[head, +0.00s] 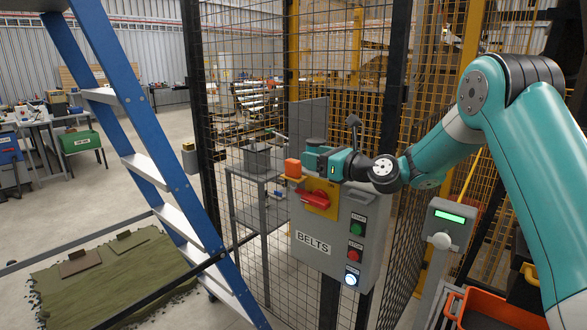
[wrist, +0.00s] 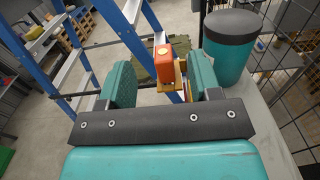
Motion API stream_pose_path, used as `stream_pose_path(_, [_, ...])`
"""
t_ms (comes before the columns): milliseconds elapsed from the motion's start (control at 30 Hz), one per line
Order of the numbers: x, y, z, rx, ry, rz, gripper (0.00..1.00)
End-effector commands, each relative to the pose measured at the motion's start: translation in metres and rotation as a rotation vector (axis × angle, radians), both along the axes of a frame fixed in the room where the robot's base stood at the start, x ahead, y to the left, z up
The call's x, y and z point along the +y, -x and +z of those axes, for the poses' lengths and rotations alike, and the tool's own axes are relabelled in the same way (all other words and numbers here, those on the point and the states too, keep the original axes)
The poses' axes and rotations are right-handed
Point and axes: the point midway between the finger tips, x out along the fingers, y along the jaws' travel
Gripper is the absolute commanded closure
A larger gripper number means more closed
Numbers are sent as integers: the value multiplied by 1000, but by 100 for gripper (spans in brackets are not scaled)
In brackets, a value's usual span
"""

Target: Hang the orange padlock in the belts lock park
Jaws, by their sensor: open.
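The orange padlock (head: 293,168) is at the upper left edge of the grey BELTS cabinet (head: 306,257), over a small yellow bracket (head: 295,179). My gripper (head: 306,162) is open beside it, above the cabinet's red handle (head: 314,198) on its yellow plate. In the wrist view the orange padlock (wrist: 164,70) shows between my two teal fingers, with a gap on each side. The yellow bracket (wrist: 182,78) is close against its right side. I cannot tell whether the shackle is around the bracket.
A teal cylinder with a dark top (wrist: 232,45) stands close on the right of the fingers. A blue ladder (head: 155,140) is left of the cabinet, mesh fencing (head: 240,90) behind it. A grey post with a green display (head: 447,217) stands to the right.

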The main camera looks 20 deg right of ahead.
Motion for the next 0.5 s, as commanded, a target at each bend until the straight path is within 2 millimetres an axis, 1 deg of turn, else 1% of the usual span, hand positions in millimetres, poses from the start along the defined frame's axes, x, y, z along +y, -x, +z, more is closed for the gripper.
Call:
stream_pose_path(33, [0,0,-12,6,-3,-1,43])
stream_pose_path(167, [0,0,-34,4,0,-1,43])
stream_pose_path(200, [5,-5,-29,-3,3,2,43])
stream_pose_path(367, [11,-14,-30,-1,3,2,43])
stream_pose_path(500, [22,-28,-28,-2,4,4,43])
